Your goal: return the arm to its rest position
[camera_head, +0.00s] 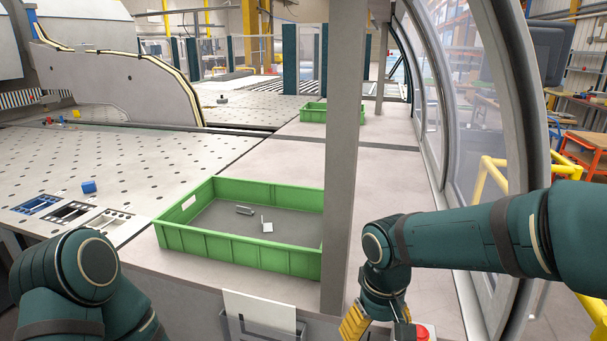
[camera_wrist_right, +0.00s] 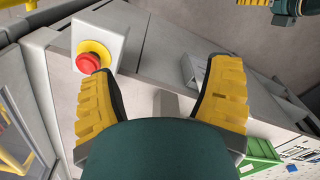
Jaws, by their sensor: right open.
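My right arm (camera_head: 470,240) comes in from the right in the head view, bent down at its wrist. My right gripper (camera_head: 378,328) points down beside the front of the machine table, partly cut off by the bottom edge. In the right wrist view its yellow fingers (camera_wrist_right: 165,95) are spread wide with nothing between them. A red emergency button (camera_wrist_right: 88,62) on a grey box shows close to one finger; I cannot tell whether they touch. My left arm (camera_head: 85,280) shows at the lower left of the head view; its gripper is out of sight.
A green crate (camera_head: 235,258) with small metal parts stands on the table, left of a grey post (camera_head: 345,150). Another green crate (camera_head: 315,112) stands farther back. A blue block (camera_head: 88,187) lies at left. A curved clear guard (camera_head: 470,110) rises at right.

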